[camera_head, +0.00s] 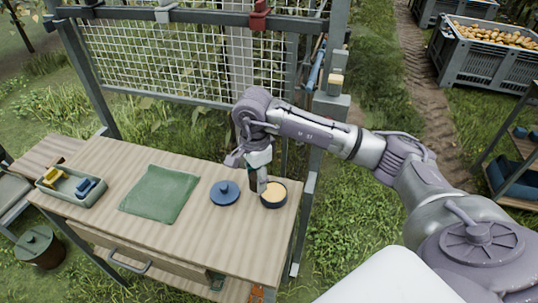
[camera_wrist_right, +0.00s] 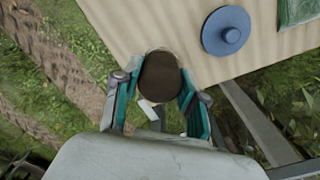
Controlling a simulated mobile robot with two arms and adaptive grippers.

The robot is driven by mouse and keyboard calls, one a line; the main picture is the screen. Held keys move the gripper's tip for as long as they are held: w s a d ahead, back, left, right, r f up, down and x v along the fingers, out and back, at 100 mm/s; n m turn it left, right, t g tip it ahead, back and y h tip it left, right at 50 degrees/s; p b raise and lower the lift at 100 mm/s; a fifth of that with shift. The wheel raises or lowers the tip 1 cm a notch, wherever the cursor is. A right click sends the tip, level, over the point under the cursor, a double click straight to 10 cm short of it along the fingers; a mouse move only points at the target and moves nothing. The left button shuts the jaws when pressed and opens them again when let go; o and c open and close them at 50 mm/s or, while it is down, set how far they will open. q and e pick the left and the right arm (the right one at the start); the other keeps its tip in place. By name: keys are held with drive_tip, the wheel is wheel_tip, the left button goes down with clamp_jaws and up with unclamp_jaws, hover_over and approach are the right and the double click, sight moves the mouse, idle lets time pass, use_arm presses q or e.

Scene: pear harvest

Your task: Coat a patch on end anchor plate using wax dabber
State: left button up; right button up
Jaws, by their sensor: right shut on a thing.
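My right gripper (camera_head: 259,175) reaches down over the right end of the wooden table, beside an open round tin of pale yellow wax (camera_head: 273,194). In the right wrist view its teal-padded fingers (camera_wrist_right: 160,100) are shut around a dark brown rounded thing, which looks like the wax dabber (camera_wrist_right: 160,76). The dabber's working end is hidden, so I cannot tell whether it touches the wax. A grey post behind the table's right end carries a block with a pale yellow face (camera_head: 336,82); I cannot tell which part is the end anchor plate. My left gripper is not in view.
A blue lid (camera_head: 225,193) lies left of the tin. A green cloth (camera_head: 160,194) and a grey tray (camera_head: 72,197) with blue and yellow things lie further left. A wire trellis (camera_head: 165,60) stands behind the table. Crates of fruit (camera_head: 480,68) stand at the far right.

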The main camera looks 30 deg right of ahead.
drive_tip(key=w+d+f+m+p, duration=0.1)
drive_tip(key=w+d+m+p, duration=0.1)
drive_tip(key=d+m, duration=0.6)
drive_tip(key=shift+m, duration=0.9)
drive_tip(key=f+b, duration=0.1)
drive_tip(key=f, duration=0.1)
drive_tip(key=f+b, duration=0.1)
drive_tip(key=f, duration=0.1)
drive_tip(key=a+f+b, duration=0.1)
drive_tip(key=f, duration=0.1)
drive_tip(key=shift+w+f, duration=0.1)
drive_tip(key=shift+w, duration=0.05)
drive_tip(key=shift+f, duration=0.2)
use_arm(q)
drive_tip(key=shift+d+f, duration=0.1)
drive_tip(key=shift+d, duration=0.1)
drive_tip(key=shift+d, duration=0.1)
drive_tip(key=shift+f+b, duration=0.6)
drive_tip(key=shift+b, duration=0.1)
use_arm(e)
drive_tip(key=shift+f, duration=0.55)
drive_tip(key=shift+r, duration=0.1)
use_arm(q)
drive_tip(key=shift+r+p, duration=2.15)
use_arm(e)
wheel_tip(320, 180, up, 7)
